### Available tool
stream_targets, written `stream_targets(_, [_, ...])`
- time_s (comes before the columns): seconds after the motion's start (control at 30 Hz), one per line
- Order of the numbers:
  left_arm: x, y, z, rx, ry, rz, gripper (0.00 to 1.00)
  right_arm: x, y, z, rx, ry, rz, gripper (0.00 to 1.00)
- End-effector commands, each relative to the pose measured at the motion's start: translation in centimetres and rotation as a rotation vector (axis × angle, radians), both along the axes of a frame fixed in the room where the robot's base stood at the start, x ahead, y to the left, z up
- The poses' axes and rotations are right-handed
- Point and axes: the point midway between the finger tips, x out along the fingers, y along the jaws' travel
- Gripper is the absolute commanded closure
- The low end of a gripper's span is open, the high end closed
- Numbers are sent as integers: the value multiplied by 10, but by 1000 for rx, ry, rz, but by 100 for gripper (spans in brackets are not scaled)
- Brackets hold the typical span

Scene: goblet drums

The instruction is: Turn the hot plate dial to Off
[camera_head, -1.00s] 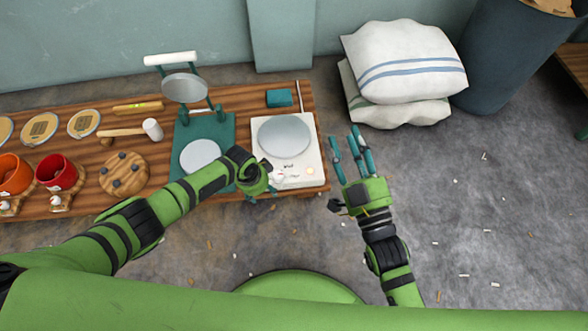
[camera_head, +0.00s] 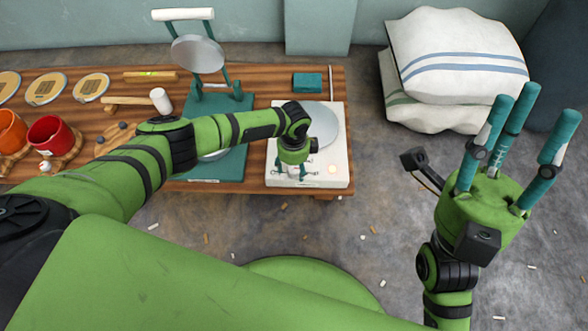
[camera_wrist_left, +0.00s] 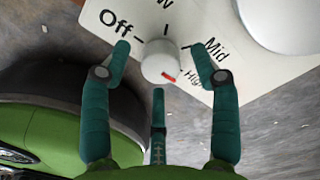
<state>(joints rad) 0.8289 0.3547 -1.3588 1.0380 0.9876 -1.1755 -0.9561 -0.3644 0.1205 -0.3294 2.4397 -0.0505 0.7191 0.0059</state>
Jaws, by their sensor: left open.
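The white hot plate (camera_head: 342,158) sits at the right end of the wooden table, its round grey heating disc partly covered by my left arm. Its white dial (camera_wrist_left: 158,63) shows in the left wrist view, with a red mark toward the lower right, by the "High" label. "Off" is printed on the left, "Mid" on the right. My left gripper (camera_head: 293,170) is over the plate's front edge; in the left wrist view its open fingers (camera_wrist_left: 160,58) stand around the dial, contact unclear. My right gripper (camera_head: 530,110) is open and empty, raised right of the table.
A teal press (camera_head: 232,155) with a round disc stands left of the hot plate. A teal block (camera_head: 307,83) lies behind it. A mallet (camera_head: 160,100), cups and drum pieces are further left. Sacks (camera_head: 455,60) are stacked at the back right.

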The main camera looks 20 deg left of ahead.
Motion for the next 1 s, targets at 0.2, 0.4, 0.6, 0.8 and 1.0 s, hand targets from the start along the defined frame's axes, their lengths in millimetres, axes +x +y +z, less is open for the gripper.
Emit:
stream_targets(0.2, [0, 0, -7, 0, 0, 0, 38, -3, -4, -2, 17, -28, -3, 60])
stream_targets(0.4, [0, 0, -7, 0, -1, 0, 58, -3, -4, -2, 17, -26, -3, 60])
stream_targets(0.6, [0, 0, -7, 0, -1, 0, 95, -2, -4, -2, 16, -25, -3, 60])
stream_targets(0.8, [0, 0, -6, 1, -1, 12, 95, -2, -4, -1, 14, -23, -3, 60])
stream_targets(1.0, [-1, -1, -6, -1, 1, 79, 95, 1, -1, 3, 1, -2, -5, 60])
